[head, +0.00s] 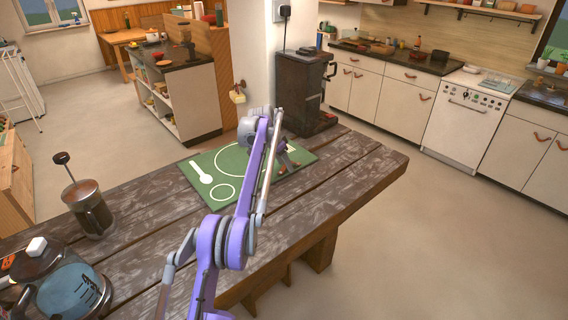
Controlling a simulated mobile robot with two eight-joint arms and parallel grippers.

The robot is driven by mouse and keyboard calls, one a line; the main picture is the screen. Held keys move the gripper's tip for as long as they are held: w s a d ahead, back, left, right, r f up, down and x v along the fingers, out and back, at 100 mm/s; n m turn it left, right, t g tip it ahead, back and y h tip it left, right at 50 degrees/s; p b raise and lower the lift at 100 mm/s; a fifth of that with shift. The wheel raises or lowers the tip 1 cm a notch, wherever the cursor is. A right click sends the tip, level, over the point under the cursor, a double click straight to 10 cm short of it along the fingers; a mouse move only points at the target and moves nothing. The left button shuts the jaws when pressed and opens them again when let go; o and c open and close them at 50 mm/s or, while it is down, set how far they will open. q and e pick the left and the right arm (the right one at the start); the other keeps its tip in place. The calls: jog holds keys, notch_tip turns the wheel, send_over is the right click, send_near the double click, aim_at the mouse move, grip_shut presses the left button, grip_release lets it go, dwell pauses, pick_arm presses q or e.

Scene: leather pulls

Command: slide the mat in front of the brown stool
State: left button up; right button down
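The green mat (219,164) lies flat on the dark wooden table, with a pale spoon shape and ring outlines on it. My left arm reaches up from the bottom of the head view and crosses in front of the mat. My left gripper (286,160) is over or on the mat's right part. Its fingers are small and partly hidden by the arm, so I cannot tell whether they are open or touch the mat. My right gripper is not in view. I cannot make out a brown stool with certainty.
A French press (92,212) and a glass kettle (66,288) with blue liquid stand on the table's left part. The table's (345,170) right end is bare. Open floor lies to the right.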

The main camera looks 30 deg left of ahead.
pick_arm(q)
jog(key=v, duration=0.7)
jog(key=s+d+r+n, duration=0.1)
jog(key=s+d+r, duration=0.5)
jog(key=d+r, duration=0.15)
jog(key=s+d+f+n+y, duration=0.1)
jog(key=s+d+n, duration=0.1)
jog(key=s+d, duration=0.7)
jog(key=s+d+f, duration=0.2)
jog(key=s+f, duration=0.3)
jog(key=s, duration=0.4)
jog(key=s+d+f+n+t, duration=0.1)
jog(key=s+d+f, duration=0.1)
jog(key=s+f, duration=0.4)
jog(key=s+d+f+n+t+y, duration=0.1)
jog(key=s+f, duration=0.4)
jog(key=s, duration=0.6)
jog(key=shift+s+d+f, duration=0.25)
jog(key=shift+s+d, duration=0.1)
jog(key=shift+d, duration=0.25)
